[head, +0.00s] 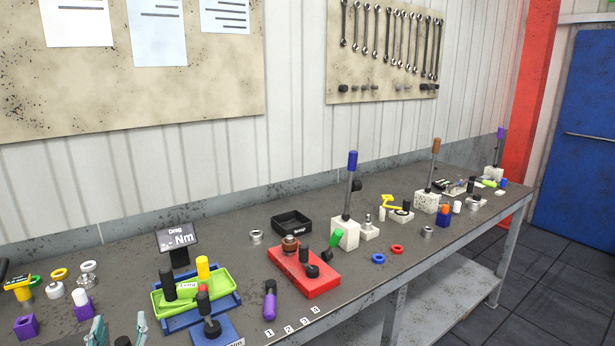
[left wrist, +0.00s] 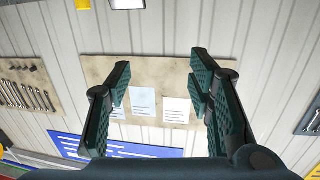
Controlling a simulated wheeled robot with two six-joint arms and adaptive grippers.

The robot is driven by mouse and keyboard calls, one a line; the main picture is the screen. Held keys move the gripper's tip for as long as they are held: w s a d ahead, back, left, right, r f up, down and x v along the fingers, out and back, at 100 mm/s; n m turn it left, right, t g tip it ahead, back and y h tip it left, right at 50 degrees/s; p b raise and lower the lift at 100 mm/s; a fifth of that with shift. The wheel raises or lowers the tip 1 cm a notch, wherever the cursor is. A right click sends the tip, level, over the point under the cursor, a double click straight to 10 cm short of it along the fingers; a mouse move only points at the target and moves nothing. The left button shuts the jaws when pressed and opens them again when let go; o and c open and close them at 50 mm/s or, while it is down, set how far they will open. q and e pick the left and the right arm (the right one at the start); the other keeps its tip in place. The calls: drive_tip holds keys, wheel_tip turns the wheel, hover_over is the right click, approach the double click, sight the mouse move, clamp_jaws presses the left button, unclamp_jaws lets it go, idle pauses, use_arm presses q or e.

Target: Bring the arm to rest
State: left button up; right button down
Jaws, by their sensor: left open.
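My left gripper (head: 120,329) shows only by its teal fingertips at the bottom edge of the head view, left of the blue base with a black knob. The rest of that arm is out of the picture. In the left wrist view the left gripper (left wrist: 157,88) is open, with its two dark green fingers wide apart and nothing between them. Beyond the fingers are the wall and a beige board (left wrist: 148,68) with papers. My right gripper is in neither view.
A long grey workbench (head: 400,262) runs along the wall. Near the left fingertips are a purple block (head: 26,327), a green tray (head: 222,291) and a dark Nm display (head: 178,238). Farther right are a red fixture (head: 318,282) and a black bin (head: 291,223).

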use_arm(q)
drive_tip(key=s+d+f+m+g+h, duration=0.2)
drive_tip(key=s+d+f+g+h, duration=0.15)
drive_tip(key=s+f, duration=0.45)
drive_tip(key=s+d+f+m+g+h, duration=0.2)
drive_tip(key=s+f+g, duration=0.25)
drive_tip(key=f, duration=0.75)
drive_tip(key=s+d+f+m+g+h, duration=0.2)
drive_tip(key=s+d+f+m+g, duration=0.25)
drive_tip(key=s, duration=0.65)
wheel_tip(320, 180, down, 23)
drive_tip(key=n+b, duration=0.2)
drive_tip(key=b, duration=0.2)
drive_tip(key=s+a+f+g+b, duration=0.1)
drive_tip(key=s+f+b, duration=0.3)
drive_tip(key=s+f, duration=1)
wheel_tip(320, 180, down, 4)
drive_tip(key=shift+s+f+n, duration=0.1)
drive_tip(key=shift+s+n, duration=0.2)
drive_tip(key=shift+n, duration=0.05)
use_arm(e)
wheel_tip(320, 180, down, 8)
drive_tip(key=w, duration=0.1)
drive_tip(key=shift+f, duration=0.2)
use_arm(q)
drive_tip(key=shift+a+g, duration=0.1)
drive_tip(key=shift+g, duration=0.15)
